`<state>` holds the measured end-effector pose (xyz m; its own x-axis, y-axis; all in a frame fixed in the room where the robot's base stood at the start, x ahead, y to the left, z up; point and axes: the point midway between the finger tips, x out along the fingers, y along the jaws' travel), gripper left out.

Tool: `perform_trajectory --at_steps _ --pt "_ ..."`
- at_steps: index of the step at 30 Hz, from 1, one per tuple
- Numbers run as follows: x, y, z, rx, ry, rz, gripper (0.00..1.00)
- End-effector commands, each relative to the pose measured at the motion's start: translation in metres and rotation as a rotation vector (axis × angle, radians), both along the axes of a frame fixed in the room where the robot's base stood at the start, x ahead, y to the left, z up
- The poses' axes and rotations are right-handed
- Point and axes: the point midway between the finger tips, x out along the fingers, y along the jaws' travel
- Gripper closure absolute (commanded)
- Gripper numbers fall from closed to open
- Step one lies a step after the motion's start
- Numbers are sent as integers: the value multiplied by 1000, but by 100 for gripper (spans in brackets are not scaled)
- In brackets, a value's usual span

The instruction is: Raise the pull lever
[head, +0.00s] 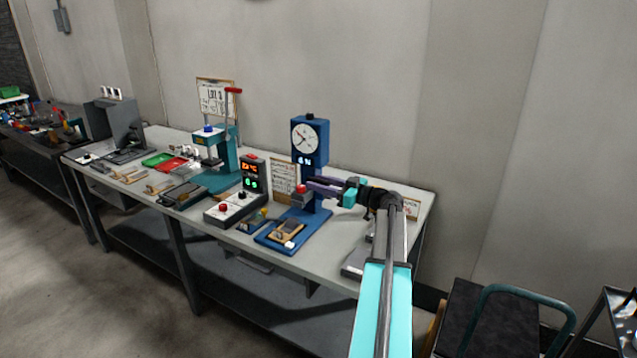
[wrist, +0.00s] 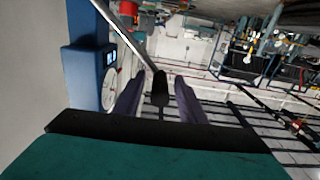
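A blue dial press (head: 309,160) stands on the bench with a round white gauge near its top. It also shows at the left of the wrist view (wrist: 80,80). Its pull lever (wrist: 159,88) appears in the wrist view as a thin metal rod running from upper left to a black grip. My gripper (head: 318,187) is beside the press column, below the gauge. In the wrist view its purple fingers (wrist: 159,90) are open, one on each side of the black grip, with gaps visible. In the head view I cannot make out the lever clearly.
A teal press (head: 222,170) with a red-tipped lever stands farther left. A control box (head: 235,206) with a red and a white knob and a display (head: 252,175) are nearer. The wall is close behind the bench. A dark cart (head: 490,320) stands at lower right.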

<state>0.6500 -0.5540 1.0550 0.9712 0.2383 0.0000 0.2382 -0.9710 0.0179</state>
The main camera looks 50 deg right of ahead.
Motion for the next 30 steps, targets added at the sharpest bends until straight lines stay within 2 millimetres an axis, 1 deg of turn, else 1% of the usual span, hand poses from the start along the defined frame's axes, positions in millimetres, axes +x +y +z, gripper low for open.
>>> perform_trajectory --at_steps 8,9,11,15,16,19,20,23,30 --pt "2 1 0 0 0 0 63" --pt "1 1 0 0 0 1 65" --pt "1 1 0 0 0 1 75" --pt "1 1 0 0 0 1 98" --pt "2 1 0 0 0 1 100" --pt "2 1 0 0 0 1 100" --pt "2 7 0 0 0 3 100" --pt "2 3 0 1 0 2 100" --pt "6 3 3 10 1 8 100"
